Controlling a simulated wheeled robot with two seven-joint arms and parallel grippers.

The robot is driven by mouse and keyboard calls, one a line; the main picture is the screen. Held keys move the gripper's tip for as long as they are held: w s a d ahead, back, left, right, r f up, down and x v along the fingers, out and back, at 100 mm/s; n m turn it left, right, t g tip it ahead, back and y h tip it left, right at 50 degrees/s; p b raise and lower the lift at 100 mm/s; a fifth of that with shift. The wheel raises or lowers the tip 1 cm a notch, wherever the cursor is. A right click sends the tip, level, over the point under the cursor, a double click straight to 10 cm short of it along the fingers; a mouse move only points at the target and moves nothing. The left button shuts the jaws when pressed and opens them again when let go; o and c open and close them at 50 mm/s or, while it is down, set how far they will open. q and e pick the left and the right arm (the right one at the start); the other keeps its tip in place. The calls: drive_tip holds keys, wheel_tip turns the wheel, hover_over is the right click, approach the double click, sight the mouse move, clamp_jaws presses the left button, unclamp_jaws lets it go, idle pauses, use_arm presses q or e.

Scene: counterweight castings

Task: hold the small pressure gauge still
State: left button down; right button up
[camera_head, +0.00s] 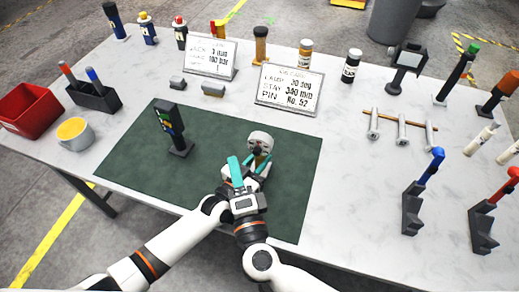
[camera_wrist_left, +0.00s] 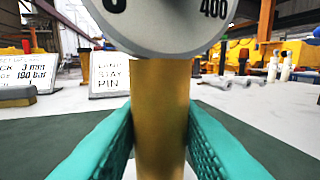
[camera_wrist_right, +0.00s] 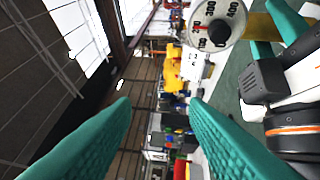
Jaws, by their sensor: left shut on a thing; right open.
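The small pressure gauge (camera_head: 261,138) stands over the green mat, with a round pale dial on a brass stem. In the left wrist view its dial (camera_wrist_left: 170,22) is cut off at the top, and the stem runs down between my fingers. My left gripper (camera_head: 261,162) is shut on the stem below the dial. My right gripper (camera_head: 236,170) is open and empty, just left of the gauge and apart from it. In the right wrist view the dial (camera_wrist_right: 215,20), with numbers and a dark centre knob, lies at upper right, outside the open fingers. The stem's foot is hidden.
A dark upright device (camera_head: 172,130) stands on the green mat (camera_head: 130,158) to the left. Two printed signs (camera_head: 208,57) (camera_head: 289,90) stand behind. Bolts on a rack (camera_head: 401,130) and blue and red-handled clamps (camera_head: 411,210) (camera_head: 483,220) are to the right. The mat's front left is clear.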

drive_tip(key=a+r+n+g+y, duration=0.4)
drive_tip(key=a+r+n+y, duration=0.3)
drive_tip(key=a+y, duration=0.3)
drive_tip(key=n+g+h, duration=0.3)
drive_tip(key=g+h, duration=0.9)
drive_tip(key=g, duration=0.1)
approach(257, 150)
drive_tip(key=x, duration=0.8)
drive_tip(key=shift+f, duration=0.3)
clamp_jaws()
